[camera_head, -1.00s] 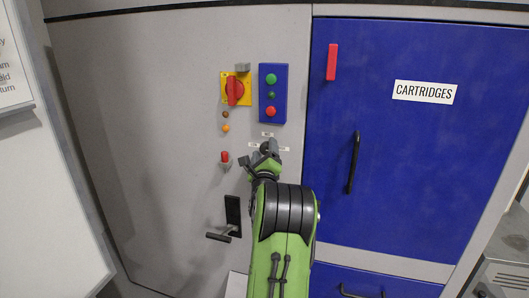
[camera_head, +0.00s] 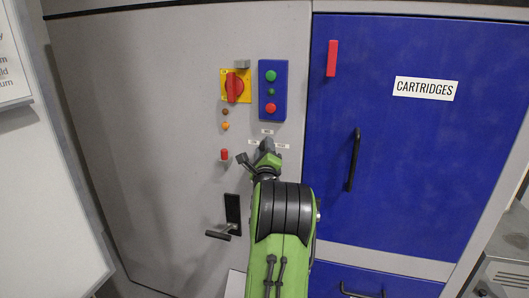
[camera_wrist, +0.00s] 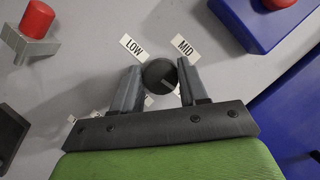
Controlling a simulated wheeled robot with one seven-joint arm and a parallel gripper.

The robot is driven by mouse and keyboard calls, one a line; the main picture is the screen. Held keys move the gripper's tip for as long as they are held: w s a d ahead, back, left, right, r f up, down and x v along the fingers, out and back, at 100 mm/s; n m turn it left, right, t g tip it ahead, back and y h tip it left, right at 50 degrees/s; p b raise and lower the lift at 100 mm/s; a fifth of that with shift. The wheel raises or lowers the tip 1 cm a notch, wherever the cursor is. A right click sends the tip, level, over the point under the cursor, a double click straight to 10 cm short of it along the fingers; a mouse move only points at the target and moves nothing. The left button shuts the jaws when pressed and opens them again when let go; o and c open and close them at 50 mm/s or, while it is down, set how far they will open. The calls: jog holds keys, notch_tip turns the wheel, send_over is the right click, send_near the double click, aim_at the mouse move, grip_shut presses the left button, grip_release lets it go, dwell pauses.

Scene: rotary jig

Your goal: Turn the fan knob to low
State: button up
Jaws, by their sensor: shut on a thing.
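The fan knob (camera_wrist: 160,75) is a round dark knob on the grey panel, between my two fingers in the wrist view. My gripper (camera_wrist: 159,71) is shut on it, one finger on each side. A LOW label (camera_wrist: 132,47) lies up and left of the knob, and a MID label (camera_wrist: 185,47) up and right. Another label is partly hidden behind the fingers. In the head view my gripper (camera_head: 267,147) covers most of the knob, with small white labels around it. I cannot tell clearly which label the knob points to.
A red switch (camera_head: 224,155) sits left of the knob. A yellow plate with a red rotary switch (camera_head: 235,88) and a blue button box (camera_head: 272,90) are above. A black lever handle (camera_head: 230,220) is lower left. A blue cartridges door (camera_head: 400,150) is at right.

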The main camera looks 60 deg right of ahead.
jog(key=n+g+y+p, duration=0.1)
jog(key=n, duration=0.5)
jog(key=n+g+y+p, duration=0.1)
jog(key=n+g+y, duration=0.1)
jog(key=n, duration=0.4)
jog(key=n+g+y+p, duration=0.1)
jog(key=n+g+y, duration=0.1)
jog(key=n, duration=0.5)
jog(key=shift+w+r, duration=0.15)
jog(key=n+g+p, duration=0.2)
jog(key=n, duration=0.1)
jog(key=shift+g, duration=0.4)
jog(key=shift+n+g+p, duration=0.65)
jog(key=shift+n+g, duration=0.15)
jog(key=shift+n, duration=0.4)
jog(key=shift+n+g+h+p, duration=0.6)
jog(key=shift+n+g+p, duration=0.25)
jog(key=shift+n, duration=0.75)
jog(key=o, duration=1.1)
jog(key=shift+c, duration=0.2)
